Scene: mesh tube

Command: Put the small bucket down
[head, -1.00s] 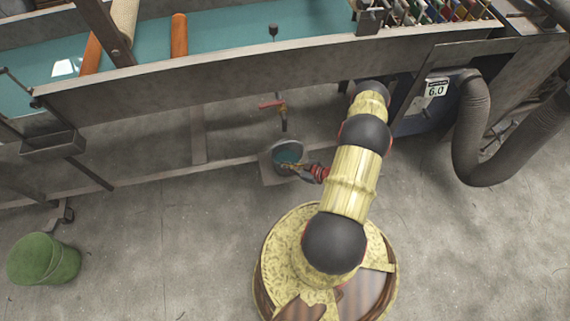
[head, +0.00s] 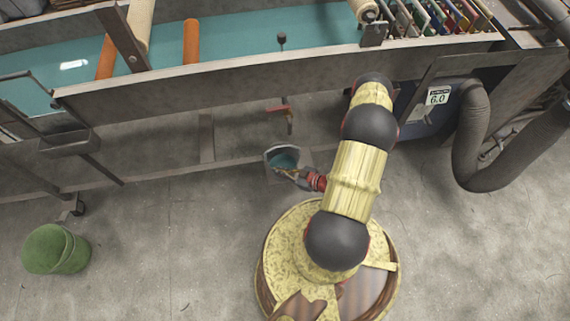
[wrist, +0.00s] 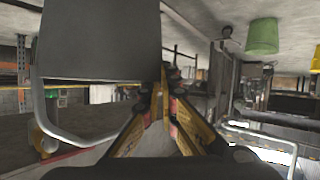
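The small bucket (head: 270,168) is grey with a teal content showing inside. In the head view it is just below the trough's lower frame bar, left of my arm. My gripper (head: 294,175) is at its right front edge. In the wrist view the bucket's grey wall (wrist: 100,40) fills the upper left, with its metal handle curving down beside it. My gripper's yellow fingers (wrist: 165,92) come together at the bucket's edge and look shut on it. The exact contact is small and dark. I cannot tell how high the bucket is above the floor.
A long trough (head: 250,80) of teal liquid runs across the back, with a red-handled tap (head: 286,115) under it. A thick hose (head: 472,140) hangs at right. The concrete floor between is clear.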

